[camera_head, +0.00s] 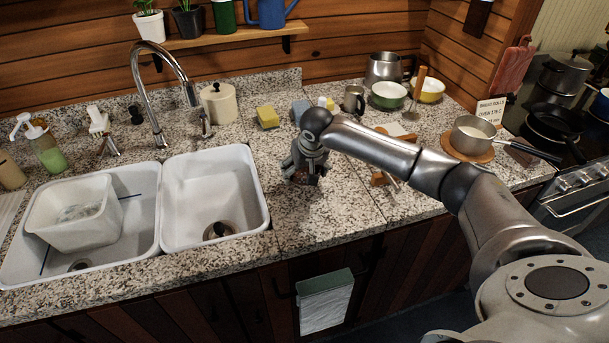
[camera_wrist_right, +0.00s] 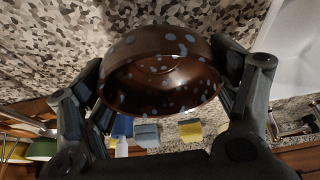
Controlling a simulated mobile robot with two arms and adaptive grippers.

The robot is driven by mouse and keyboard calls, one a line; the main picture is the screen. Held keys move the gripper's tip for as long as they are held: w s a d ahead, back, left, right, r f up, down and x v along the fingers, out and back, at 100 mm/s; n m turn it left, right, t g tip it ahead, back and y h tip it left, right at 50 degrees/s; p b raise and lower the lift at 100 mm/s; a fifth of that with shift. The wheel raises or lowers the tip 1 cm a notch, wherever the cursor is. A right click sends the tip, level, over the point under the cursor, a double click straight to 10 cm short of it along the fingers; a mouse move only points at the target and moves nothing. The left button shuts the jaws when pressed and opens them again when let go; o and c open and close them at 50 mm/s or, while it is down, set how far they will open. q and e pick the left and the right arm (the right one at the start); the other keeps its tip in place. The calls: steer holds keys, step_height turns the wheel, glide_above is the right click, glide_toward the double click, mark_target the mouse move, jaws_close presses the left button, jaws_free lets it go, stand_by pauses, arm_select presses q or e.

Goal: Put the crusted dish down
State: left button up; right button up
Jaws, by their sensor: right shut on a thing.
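The crusted dish (camera_wrist_right: 160,72) is a dark brown bowl with pale grey-blue spots. In the right wrist view it sits between the two fingers of my right gripper (camera_wrist_right: 165,85), which is shut on it. In the head view my right gripper (camera_head: 305,166) points down over the granite counter (camera_head: 300,215), just right of the sink. Only a small reddish-brown part of the dish (camera_head: 314,181) shows beneath it there. I cannot tell whether the dish touches the counter. My left gripper is not in view.
The white double sink (camera_head: 262,205) lies left of the gripper, with a white tub (camera_head: 75,222) in its left basin. Yellow (camera_head: 267,117) and blue (camera_head: 299,110) sponges lie behind the gripper. A pot (camera_head: 472,135) stands at right. The counter front by the gripper is clear.

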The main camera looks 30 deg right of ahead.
step_height(320, 180, down, 2)
steer(key=shift+p, duration=0.3)
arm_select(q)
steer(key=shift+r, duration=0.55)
arm_select(e)
steer(key=shift+s+f, duration=0.1)
steer(key=shift+f, duration=0.05)
steer(key=o, duration=1.1)
steer(key=shift+f, duration=0.15)
arm_select(q)
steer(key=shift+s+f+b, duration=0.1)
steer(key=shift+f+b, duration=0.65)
steer(key=shift+b, duration=0.1)
arm_select(e)
steer(key=v, duration=1.2)
steer(key=shift+r, duration=0.2)
